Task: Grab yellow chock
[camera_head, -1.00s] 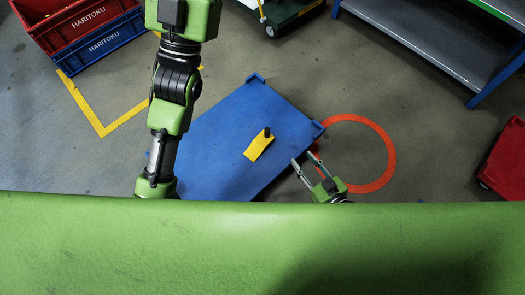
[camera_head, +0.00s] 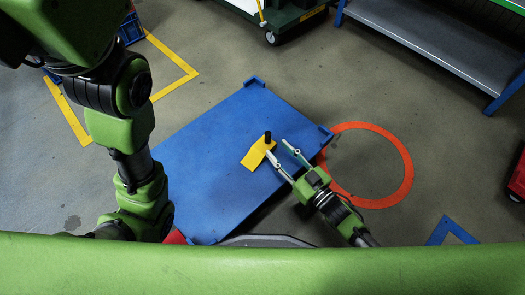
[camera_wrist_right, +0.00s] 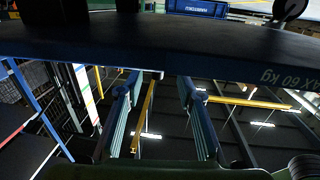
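The yellow chock (camera_head: 256,154) lies on the blue platform (camera_head: 205,140), near its right side in the head view. A black knob stands up at its upper end. My right gripper (camera_head: 277,148) is open, its two fingers spread and pointing up-left at the chock. One fingertip is by the chock's right edge; I cannot tell if it touches. In the right wrist view the fingers (camera_wrist_right: 160,88) are apart with no chock clearly between them. My left arm comes down on the left; its gripper is not visible.
A platform edge (camera_wrist_right: 235,70) marked 60 kg crosses the right wrist view. A grey shelf (camera_head: 430,45) and a green cart (camera_head: 285,22) stand at the back. A red floor ring (camera_head: 400,150) lies right of the platform. The platform's upper middle is clear.

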